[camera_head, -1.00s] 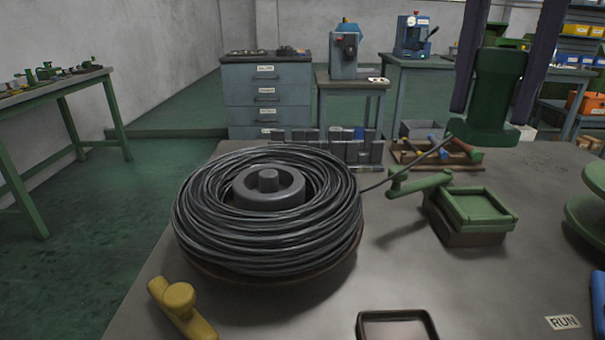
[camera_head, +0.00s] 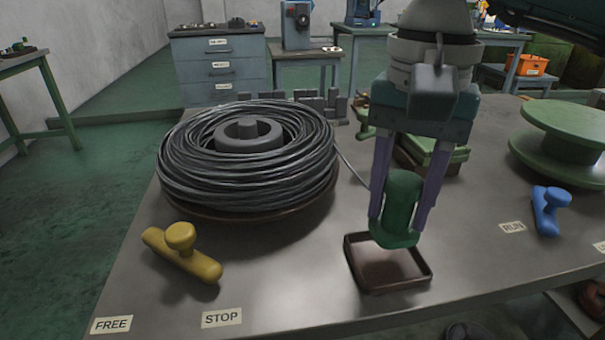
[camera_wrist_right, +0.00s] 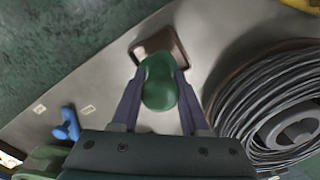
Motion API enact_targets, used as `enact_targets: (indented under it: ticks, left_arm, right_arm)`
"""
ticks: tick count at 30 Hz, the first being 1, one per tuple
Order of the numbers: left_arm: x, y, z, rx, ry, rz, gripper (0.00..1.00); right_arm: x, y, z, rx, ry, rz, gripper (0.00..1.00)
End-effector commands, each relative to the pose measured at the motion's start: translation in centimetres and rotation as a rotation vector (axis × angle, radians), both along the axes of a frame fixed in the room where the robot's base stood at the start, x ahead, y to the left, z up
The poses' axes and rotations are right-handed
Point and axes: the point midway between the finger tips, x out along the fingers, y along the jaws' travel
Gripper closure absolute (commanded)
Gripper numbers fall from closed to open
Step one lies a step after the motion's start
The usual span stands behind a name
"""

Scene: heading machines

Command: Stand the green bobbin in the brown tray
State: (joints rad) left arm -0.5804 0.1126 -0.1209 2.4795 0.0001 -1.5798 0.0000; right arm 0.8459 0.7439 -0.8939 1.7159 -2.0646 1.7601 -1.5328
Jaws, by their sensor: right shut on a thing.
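The green bobbin (camera_head: 402,205) is held upright between the purple fingers of my right gripper (camera_head: 400,215). The right gripper is shut on it from above. The brown tray (camera_head: 364,276) is a small square tray with a raised rim near the front of the bench. The bobbin's lower end overlaps the tray's back rim in the head view; I cannot tell whether it touches the tray. In the right wrist view the bobbin (camera_wrist_right: 159,85) sits between the fingers and covers part of the tray (camera_wrist_right: 140,47). My left gripper is not in view.
A large coil of grey wire (camera_head: 200,175) lies left of the tray. A yellow handle (camera_head: 180,255) is at front left, a blue handle (camera_head: 548,210) at right. A green spool (camera_head: 565,150) stands at back right. The bench between tray and blue handle is clear.

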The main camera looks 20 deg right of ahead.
Motion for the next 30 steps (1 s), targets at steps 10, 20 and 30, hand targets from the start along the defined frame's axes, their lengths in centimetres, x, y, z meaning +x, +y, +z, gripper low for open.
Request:
enact_targets:
  ticks: [10, 20, 30]
  left_arm:
    - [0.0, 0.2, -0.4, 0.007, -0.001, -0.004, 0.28]
    - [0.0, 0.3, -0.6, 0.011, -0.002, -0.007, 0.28]
    - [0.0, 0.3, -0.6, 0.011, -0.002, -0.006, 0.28]
  right_arm:
    - [-0.1, 0.0, -4.3, 0.0, 0.004, 0.0, 1.0]
    - [0.0, 0.0, -4.7, -0.001, -0.001, 0.001, 1.0]
    - [0.0, 0.0, -4.8, -0.001, -0.001, 0.001, 0.26]
